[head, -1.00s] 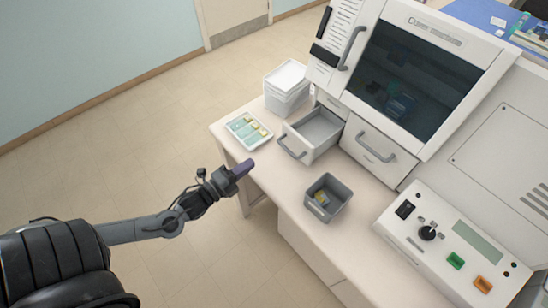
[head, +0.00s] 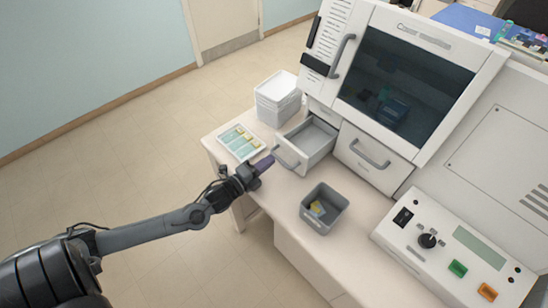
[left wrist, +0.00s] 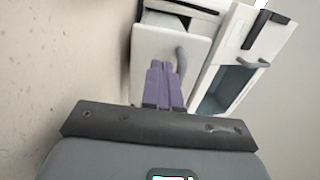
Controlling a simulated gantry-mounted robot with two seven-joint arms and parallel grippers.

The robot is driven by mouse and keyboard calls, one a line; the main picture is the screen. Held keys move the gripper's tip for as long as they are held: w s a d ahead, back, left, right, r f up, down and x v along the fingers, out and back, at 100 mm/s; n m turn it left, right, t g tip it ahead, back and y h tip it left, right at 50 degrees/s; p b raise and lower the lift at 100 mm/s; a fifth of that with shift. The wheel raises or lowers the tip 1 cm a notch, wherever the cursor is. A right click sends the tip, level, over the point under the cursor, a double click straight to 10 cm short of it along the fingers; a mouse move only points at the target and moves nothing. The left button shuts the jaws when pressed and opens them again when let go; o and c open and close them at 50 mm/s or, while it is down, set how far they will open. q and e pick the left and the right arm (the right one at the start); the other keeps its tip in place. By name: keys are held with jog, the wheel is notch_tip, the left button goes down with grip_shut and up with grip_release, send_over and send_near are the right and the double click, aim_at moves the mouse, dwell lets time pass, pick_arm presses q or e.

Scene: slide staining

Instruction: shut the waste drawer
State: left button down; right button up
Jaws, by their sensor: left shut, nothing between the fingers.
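The open drawer (head: 321,154) is white with a grey inside and a grey bar handle (head: 286,163). It sticks out from the machine's lower front, left of a shut drawer, and looks empty. My left gripper (head: 268,161) has purple fingers that are shut and empty. Its tips are close to the drawer's front, by the left end of the handle. In the left wrist view the fingers (left wrist: 164,80) point at the drawer front (left wrist: 150,48), left of its handle (left wrist: 181,62). I cannot tell whether they touch it. My right gripper is not in view.
A grey bin (head: 336,218) with yellow items stands on the bench in front of the shut drawer (head: 365,170). A slide tray (head: 222,139) and stacked white tubs (head: 277,112) are left of the open drawer. A control panel (head: 400,250) is at right.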

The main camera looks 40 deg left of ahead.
aim_at(281, 152)
pick_arm(q)
jog(key=shift+w+d, duration=0.1)
jog(key=shift+w, duration=1.5)
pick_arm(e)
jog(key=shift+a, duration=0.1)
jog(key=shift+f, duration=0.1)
